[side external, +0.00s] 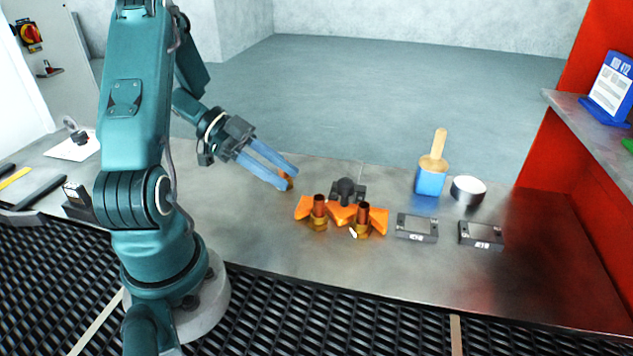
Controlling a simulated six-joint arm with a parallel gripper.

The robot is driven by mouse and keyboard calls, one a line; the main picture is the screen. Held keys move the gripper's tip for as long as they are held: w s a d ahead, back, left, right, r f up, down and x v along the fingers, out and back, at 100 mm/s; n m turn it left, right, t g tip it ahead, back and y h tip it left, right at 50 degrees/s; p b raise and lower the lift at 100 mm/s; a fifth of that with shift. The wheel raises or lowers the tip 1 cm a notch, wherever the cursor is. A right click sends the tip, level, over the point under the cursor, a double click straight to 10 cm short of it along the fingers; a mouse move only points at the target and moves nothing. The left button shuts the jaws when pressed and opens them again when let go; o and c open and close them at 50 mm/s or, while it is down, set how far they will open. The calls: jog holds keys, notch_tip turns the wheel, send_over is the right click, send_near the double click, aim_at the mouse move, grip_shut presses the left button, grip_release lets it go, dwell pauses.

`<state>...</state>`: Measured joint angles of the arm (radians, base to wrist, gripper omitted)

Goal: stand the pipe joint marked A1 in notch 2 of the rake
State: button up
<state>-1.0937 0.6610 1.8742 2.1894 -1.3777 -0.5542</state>
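An orange rake (341,215) with angled teeth lies on the metal bench. Two copper-and-brass pipe joints stand upright at it, one on the left (319,211) and one on the right (362,221). A third copper-coloured piece (288,182), probably a pipe joint, is at the tips of my gripper (288,178), left of the rake and mostly hidden by the blue fingers. The fingers are spaced apart and reach down to the right; I cannot tell whether they grip the piece. No A1 mark or notch numbers can be read here.
A black knobbed fixture (346,188) stands just behind the rake. Two grey boxes (417,228) (481,235) lie to its right. A blue pot (430,182) with a wooden-handled tool and a white-topped round tin (468,190) stand behind them. The bench's front middle is clear.

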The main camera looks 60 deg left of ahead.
jog(key=w+a+r+n+t+y, duration=0.1)
jog(key=w+r+t+y, duration=0.15)
jog(key=w, duration=0.25)
jog(key=w+a+r+t+y, duration=0.1)
jog(key=w+a+r+y, duration=0.1)
jog(key=w+r+y, duration=0.3)
notch_tip(320, 180, up, 6)
jog(key=w+n+t+y, duration=0.1)
jog(key=w+n+y, duration=0.1)
jog(key=n+y, duration=0.35)
jog(key=s+d+f+n+g+h, duration=0.1)
jog(key=s+d+f+n+g, duration=0.1)
jog(key=s+d, duration=0.6)
jog(key=s+d+f+n+g+h, duration=0.2)
jog(key=s+d+f+g, duration=0.1)
jog(key=s+d, duration=0.5)
jog(key=shift+s+d+g+h, duration=0.3)
jog(key=shift+s+g, duration=0.45)
jog(key=shift+s, duration=0.15)
